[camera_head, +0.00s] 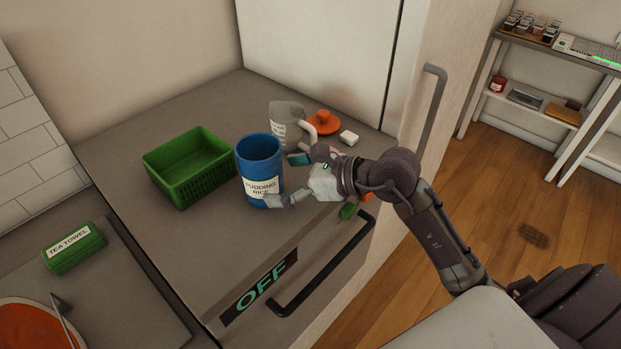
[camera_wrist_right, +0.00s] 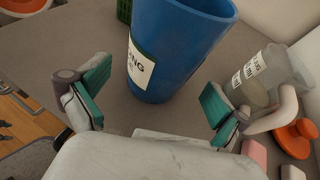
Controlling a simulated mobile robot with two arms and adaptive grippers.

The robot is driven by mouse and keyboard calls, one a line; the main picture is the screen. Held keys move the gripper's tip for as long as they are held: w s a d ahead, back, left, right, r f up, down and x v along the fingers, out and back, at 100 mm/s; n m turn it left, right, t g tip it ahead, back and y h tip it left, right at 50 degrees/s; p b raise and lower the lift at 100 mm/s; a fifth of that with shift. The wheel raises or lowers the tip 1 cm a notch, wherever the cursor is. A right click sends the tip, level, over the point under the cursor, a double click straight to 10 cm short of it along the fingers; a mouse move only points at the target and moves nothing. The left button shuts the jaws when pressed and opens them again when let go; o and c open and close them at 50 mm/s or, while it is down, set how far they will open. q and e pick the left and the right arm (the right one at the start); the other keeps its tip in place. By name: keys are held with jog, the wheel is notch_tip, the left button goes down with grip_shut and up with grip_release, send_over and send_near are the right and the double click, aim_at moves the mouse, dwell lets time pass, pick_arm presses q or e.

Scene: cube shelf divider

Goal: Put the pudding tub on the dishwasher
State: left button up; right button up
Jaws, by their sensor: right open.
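The pudding tub is a blue, open-topped tub (camera_head: 259,158) labelled "PUDDING RICE". It stands upright on the grey top of the dishwasher (camera_head: 215,250), whose front shows "OFF" and a dark handle. My right gripper (camera_head: 287,181) is open at the tub's right side, fingers pointing towards it. In the right wrist view, the tub (camera_wrist_right: 178,50) stands ahead, between the directions of the two spread fingers; I cannot tell if either touches it. My left gripper is not in view.
A green basket (camera_head: 189,168) stands left of the tub. A grey jug (camera_head: 285,117), an orange lid-like object (camera_head: 324,121) and a white block (camera_head: 349,137) are behind. A green tea towel (camera_head: 75,250) lies on the left counter. A tall white cabinet (camera_head: 315,60) backs the surface.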

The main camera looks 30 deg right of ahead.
jog(key=b+v, duration=0.1)
jog(key=v, duration=0.5)
jog(key=shift+s+d+b, duration=0.25)
jog(key=shift+d+b, duration=0.05)
jog(key=shift+s+d+r, duration=0.35)
jog(key=shift+s+r, duration=0.1)
